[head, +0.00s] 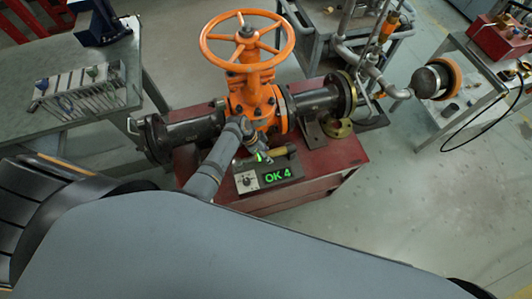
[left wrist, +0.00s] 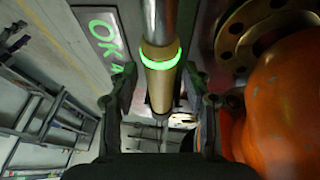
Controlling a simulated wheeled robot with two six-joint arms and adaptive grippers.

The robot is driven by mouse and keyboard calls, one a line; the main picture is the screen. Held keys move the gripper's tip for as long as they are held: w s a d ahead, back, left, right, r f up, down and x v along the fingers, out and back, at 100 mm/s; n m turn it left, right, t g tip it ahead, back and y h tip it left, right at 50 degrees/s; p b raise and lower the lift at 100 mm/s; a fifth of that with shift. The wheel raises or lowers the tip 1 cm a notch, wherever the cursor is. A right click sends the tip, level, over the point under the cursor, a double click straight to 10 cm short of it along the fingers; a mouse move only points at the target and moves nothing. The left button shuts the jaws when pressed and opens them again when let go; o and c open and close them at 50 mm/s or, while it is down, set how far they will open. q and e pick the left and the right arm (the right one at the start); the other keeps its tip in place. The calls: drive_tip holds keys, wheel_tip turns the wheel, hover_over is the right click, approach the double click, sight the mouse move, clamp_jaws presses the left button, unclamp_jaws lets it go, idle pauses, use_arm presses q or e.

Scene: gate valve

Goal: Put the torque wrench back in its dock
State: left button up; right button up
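The torque wrench (head: 284,150) has a yellow-brown grip and a lit green ring. In the head view it lies beside the black box with the green "OK 4" display (head: 277,175), on the red stand. I cannot tell whether it sits in its dock. My left gripper (head: 258,150) reaches down to the wrench. In the left wrist view the wrench (left wrist: 162,75) runs between the two fingers of my left gripper (left wrist: 161,85), with a gap visible on each side, so the gripper looks open around it. My right gripper is not in view.
An orange gate valve with a handwheel (head: 247,38) stands close behind the gripper, with dark flanged pipes on both sides. A grey bench (head: 70,110) is at the left and another table (head: 485,70) at the right. Floor is clear at the lower right.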

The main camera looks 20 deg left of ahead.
use_arm(q)
drive_tip(key=shift+s+f, duration=0.1)
drive_tip(key=shift+f, duration=0.05)
drive_tip(key=shift+a, duration=0.1)
drive_tip(key=v, duration=1.2)
idle(0.3)
